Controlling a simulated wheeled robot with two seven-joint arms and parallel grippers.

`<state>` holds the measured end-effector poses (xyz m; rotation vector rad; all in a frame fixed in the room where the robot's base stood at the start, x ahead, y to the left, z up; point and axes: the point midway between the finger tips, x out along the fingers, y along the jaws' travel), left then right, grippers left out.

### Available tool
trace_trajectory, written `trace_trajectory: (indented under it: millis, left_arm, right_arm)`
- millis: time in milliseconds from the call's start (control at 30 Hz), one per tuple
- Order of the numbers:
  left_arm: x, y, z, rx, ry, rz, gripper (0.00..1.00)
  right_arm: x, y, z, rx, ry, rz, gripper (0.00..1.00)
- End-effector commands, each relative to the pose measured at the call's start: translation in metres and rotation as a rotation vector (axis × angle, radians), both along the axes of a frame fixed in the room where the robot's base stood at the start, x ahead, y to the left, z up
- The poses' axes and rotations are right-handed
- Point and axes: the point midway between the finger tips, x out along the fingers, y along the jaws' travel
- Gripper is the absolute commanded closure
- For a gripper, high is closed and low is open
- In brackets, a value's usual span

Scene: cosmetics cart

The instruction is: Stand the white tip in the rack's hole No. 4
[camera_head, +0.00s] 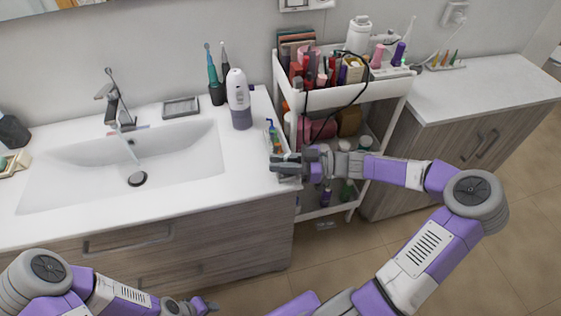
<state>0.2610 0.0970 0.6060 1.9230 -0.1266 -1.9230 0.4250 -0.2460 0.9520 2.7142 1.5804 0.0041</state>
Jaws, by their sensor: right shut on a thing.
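My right gripper (287,163) is at the counter's right end, over the near end of a small white tray (270,142). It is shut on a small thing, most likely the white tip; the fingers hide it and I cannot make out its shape. A small pale rack (446,66) with several coloured tips upright in it stands on the right counter, far from the gripper. Its hole numbers are too small to read. My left gripper (190,307) is low at the bottom edge, in front of the cabinet; its jaws are too unclear to judge.
A white cart (338,97) full of cosmetics stands between the sink counter and the right counter (480,88), with a black cable hanging over it. A white and purple bottle (239,100) stands behind the tray. The right counter's front is clear.

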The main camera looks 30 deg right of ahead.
Motion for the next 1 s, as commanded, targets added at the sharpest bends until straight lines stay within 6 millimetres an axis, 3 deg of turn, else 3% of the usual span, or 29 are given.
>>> trace_trajectory:
  millis: [67, 100, 267, 633, 1000]
  left_arm:
    - [0.000, 0.000, -0.002, 0.000, 0.000, 0.000, 0.57]
    - [0.000, 0.000, -0.001, 0.000, 0.000, 0.000, 0.57]
    - [0.000, 0.000, -0.001, 0.000, 0.000, 0.000, 0.57]
    - [0.000, 0.000, 0.001, 0.000, 0.000, 0.000, 0.57]
    - [0.000, 0.000, 0.018, 0.000, 0.000, 0.000, 0.57]
  right_arm:
    - [0.000, 0.000, -0.003, 0.000, 0.000, 0.000, 1.00]
    - [0.000, 0.000, -0.002, 0.000, 0.000, 0.000, 0.76]
    - [0.000, 0.000, -0.002, 0.000, 0.000, 0.000, 0.51]
    - [-0.003, -0.006, -0.001, 0.000, 0.000, -0.002, 0.50]
    - [-0.031, -0.056, 0.000, 0.001, 0.001, -0.003, 0.50]
